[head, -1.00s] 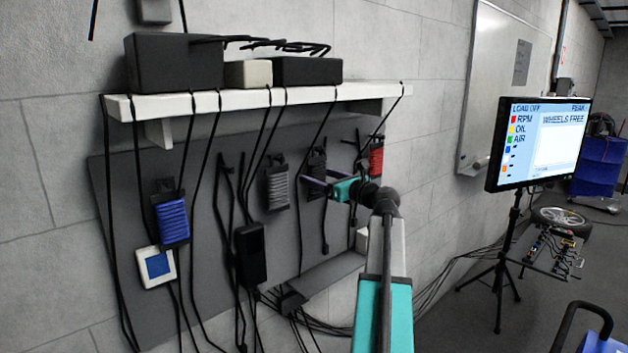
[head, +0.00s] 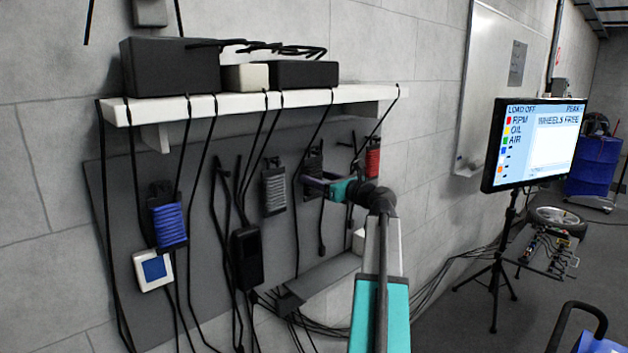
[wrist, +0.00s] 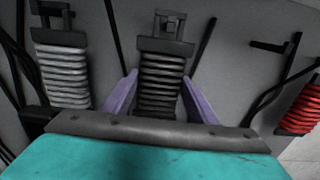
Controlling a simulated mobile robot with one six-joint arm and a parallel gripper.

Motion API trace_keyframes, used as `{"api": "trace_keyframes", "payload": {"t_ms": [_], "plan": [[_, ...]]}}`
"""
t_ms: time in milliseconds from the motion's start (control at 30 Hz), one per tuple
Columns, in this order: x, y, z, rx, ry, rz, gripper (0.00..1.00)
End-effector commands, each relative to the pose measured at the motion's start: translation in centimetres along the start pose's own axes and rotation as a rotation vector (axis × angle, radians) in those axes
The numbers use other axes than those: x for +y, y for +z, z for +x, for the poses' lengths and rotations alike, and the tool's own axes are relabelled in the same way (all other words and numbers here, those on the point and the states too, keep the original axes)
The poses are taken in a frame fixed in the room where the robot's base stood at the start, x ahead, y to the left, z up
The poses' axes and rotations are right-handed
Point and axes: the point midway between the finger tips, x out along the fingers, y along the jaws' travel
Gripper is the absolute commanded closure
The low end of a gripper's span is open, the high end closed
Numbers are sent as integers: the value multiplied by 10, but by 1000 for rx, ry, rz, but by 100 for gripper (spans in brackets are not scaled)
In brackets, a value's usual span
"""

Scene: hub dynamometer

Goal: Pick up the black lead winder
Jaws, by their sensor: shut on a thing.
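The black lead winder (wrist: 160,82) hangs upright against the grey board, centred in the wrist view, with dark lead wound round it and a square-framed top. It is also in the head view (head: 313,160), right of the grey winder. My gripper (wrist: 160,100) has one purple finger on each side of its wound part and is shut on it. In the head view my gripper (head: 312,182) reaches in from the right at the winder's lower part. My gripper's body hides the winder's bottom in the wrist view.
A grey winder (wrist: 65,75) hangs close on the left and a red winder (wrist: 302,105) on the right. A blue winder (head: 169,223) hangs further left. Loose black cables hang from the white shelf (head: 225,104). A screen (head: 537,145) stands on a tripod at right.

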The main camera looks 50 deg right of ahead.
Motion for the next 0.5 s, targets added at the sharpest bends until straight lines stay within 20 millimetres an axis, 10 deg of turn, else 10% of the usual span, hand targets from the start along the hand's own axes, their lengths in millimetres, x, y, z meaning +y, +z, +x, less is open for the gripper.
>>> {"api": "trace_keyframes", "payload": {"t_ms": [167,500], "plan": [[0,13,0,-1,0,0,75],[1,11,-61,-1,-4,1,75]]}}
